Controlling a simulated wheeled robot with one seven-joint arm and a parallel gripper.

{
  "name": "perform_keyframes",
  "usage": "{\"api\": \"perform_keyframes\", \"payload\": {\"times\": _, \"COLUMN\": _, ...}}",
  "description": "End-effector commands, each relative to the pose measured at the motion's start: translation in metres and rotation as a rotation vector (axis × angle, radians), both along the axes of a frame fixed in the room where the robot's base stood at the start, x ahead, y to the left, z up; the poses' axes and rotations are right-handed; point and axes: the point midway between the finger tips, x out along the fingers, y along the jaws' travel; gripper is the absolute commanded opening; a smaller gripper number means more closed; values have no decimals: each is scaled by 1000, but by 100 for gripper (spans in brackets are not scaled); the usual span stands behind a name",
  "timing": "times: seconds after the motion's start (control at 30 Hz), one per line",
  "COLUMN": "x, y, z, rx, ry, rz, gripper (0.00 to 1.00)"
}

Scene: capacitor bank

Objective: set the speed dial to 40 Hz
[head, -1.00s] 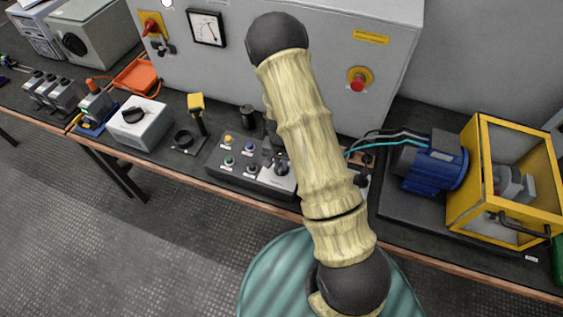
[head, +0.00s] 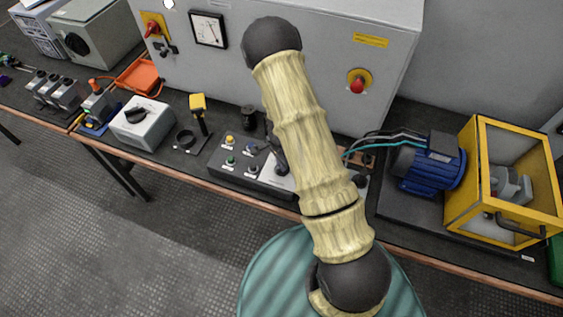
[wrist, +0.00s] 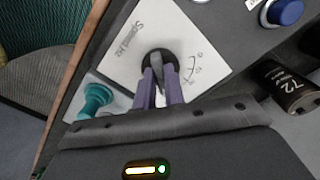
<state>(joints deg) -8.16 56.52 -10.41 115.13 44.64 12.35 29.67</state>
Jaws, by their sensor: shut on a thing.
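The speed dial (wrist: 157,57) is a dark round knob on a white plate (wrist: 125,62) marked "Speed Hz". In the wrist view my gripper (wrist: 160,80) has its two purple-grey fingers closed on the knob, one on each side. A few scale marks and small numerals show to the right of the knob. The rest of the scale is hidden by the fingers, and I cannot read the setting. In the head view my arm covers most of the dial, and a bare part of its white plate (head: 277,185) shows beside it.
The control panel (head: 222,171) has yellow, green, blue and dark buttons left of the plate. A blue motor (head: 425,166) stands to the right.

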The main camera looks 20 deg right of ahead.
Motion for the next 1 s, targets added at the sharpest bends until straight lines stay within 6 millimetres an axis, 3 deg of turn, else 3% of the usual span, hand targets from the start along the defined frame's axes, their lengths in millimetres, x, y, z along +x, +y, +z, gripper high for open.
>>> {"api": "perform_keyframes", "payload": {"times": 0.43, "x": 2, "y": 2, "z": 1, "rx": 3, "ry": -4, "rz": -11, "gripper": 0}}
{"api": "perform_keyframes", "payload": {"times": 0.47, "x": 2, "y": 2, "z": 1, "rx": 3, "ry": -4, "rz": -11, "gripper": 15}}
{"api": "perform_keyframes", "payload": {"times": 0.57, "x": 2, "y": 2, "z": 1, "rx": 2, "ry": -3, "rz": -11, "gripper": 33}}
{"api": "perform_keyframes", "payload": {"times": 1.0, "x": 1, "y": 1, "z": 9, "rx": 1, "ry": -3, "rz": -12, "gripper": 33}}
